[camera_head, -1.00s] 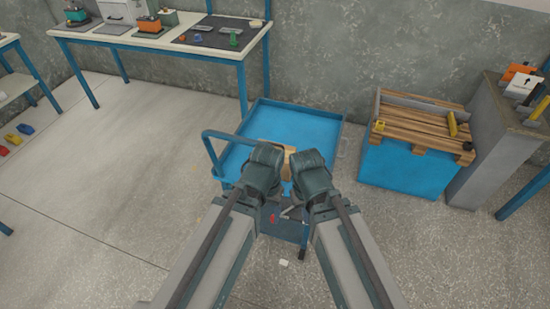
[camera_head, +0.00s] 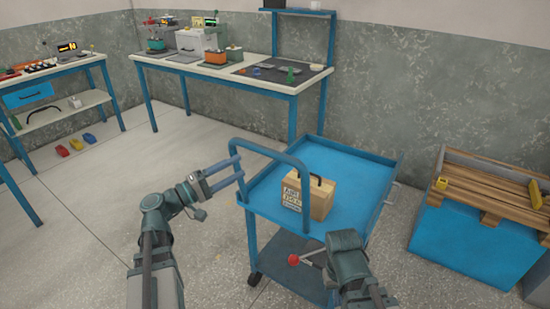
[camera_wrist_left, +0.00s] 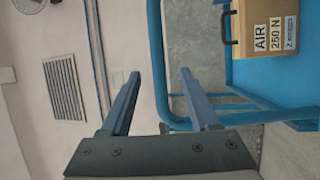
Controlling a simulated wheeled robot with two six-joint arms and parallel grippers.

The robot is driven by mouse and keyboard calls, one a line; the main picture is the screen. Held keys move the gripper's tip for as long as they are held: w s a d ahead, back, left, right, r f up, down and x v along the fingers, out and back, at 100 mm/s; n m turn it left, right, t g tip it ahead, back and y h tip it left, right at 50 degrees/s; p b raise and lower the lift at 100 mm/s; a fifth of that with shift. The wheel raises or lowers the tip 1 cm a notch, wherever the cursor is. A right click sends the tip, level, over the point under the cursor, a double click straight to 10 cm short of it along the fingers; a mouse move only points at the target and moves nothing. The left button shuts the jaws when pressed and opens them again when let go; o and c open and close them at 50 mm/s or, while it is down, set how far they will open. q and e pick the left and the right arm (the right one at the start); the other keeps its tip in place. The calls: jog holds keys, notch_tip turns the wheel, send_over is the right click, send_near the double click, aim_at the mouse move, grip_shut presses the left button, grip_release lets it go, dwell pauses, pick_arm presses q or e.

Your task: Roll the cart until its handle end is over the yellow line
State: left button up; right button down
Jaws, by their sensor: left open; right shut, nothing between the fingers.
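A blue cart (camera_head: 345,170) stands in front of me, with a raised blue tube handle (camera_head: 270,150) at its left end. A cardboard box (camera_head: 318,200) with a dark grip and printed labels sits on its top tray. My left gripper (camera_head: 240,168) is open, its fingertips close beside the handle. In the left wrist view the handle bar (camera_wrist_left: 156,50) lies in line with the gap between the fingers (camera_wrist_left: 160,75); contact cannot be told. My right gripper (camera_head: 345,245) is shut near the cart's front side, its fingers mostly hidden. No yellow line shows in these views.
A wooden-slatted blue crate (camera_head: 470,235) stands close to the cart's right. A workbench (camera_head: 222,73) is behind it along the wall, and another bench (camera_head: 60,75) is at far left.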

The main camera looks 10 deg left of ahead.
pick_arm(q)
jog(key=p+x, duration=0.2)
jog(key=x, duration=1.1)
jog(key=shift+w+r+p, duration=0.25)
jog(key=shift+r+p, duration=0.05)
jog(key=shift+d, duration=0.1)
grip_shut()
dwell(1.0)
